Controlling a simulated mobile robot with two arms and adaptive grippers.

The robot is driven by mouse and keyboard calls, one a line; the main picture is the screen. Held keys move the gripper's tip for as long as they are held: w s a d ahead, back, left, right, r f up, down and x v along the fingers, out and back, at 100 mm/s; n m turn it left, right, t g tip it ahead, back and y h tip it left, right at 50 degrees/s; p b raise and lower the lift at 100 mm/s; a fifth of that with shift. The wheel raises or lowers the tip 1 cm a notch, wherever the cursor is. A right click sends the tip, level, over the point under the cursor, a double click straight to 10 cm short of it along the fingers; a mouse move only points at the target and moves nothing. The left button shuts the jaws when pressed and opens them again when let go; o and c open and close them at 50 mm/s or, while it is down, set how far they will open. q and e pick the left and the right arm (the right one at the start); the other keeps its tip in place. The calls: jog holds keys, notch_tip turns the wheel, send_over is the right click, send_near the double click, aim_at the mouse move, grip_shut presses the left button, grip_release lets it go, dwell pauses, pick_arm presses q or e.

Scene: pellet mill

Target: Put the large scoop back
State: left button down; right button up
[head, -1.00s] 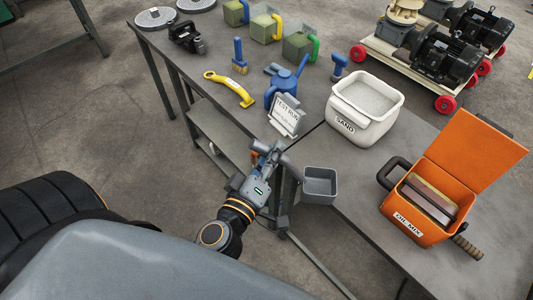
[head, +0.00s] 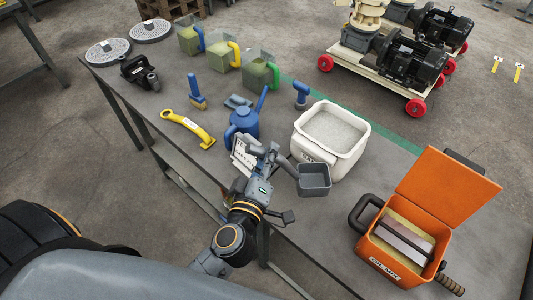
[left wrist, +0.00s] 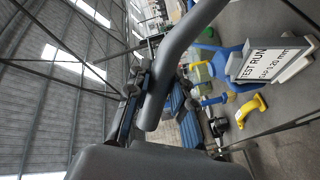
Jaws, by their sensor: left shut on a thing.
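The large scoop (head: 314,181) is grey, with a square open cup and a tube handle. My left gripper (head: 266,160) is shut on its handle and holds it by the table's front edge. The cup appears in front of the white sand tub (head: 326,140) and hides part of its front and label. The cup looks empty. In the left wrist view the scoop's grey handle (left wrist: 178,62) is close to the camera. My right gripper is not in view.
A test-run sign (head: 243,158) and a blue can (head: 243,122) stand beside my left gripper. A yellow tool (head: 188,128) lies left. An open orange box (head: 398,250) stands right. Several green-handled, yellow-handled and blue-handled jugs (head: 261,72) stand at the back.

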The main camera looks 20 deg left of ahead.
pick_arm(q)
jog(key=shift+s+r, duration=0.2)
jog(key=shift+s, duration=0.05)
jog(key=shift+w+p, duration=0.15)
jog(key=shift+p, duration=0.4)
notch_tip(320, 180, down, 7)
jog(key=b, duration=0.4)
jog(key=shift+b, duration=0.4)
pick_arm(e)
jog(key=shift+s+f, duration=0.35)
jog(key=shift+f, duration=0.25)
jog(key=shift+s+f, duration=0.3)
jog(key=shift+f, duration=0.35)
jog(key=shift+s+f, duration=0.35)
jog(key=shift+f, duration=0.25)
pick_arm(q)
jog(key=shift+f, duration=0.25)
jog(key=shift+f, duration=0.5)
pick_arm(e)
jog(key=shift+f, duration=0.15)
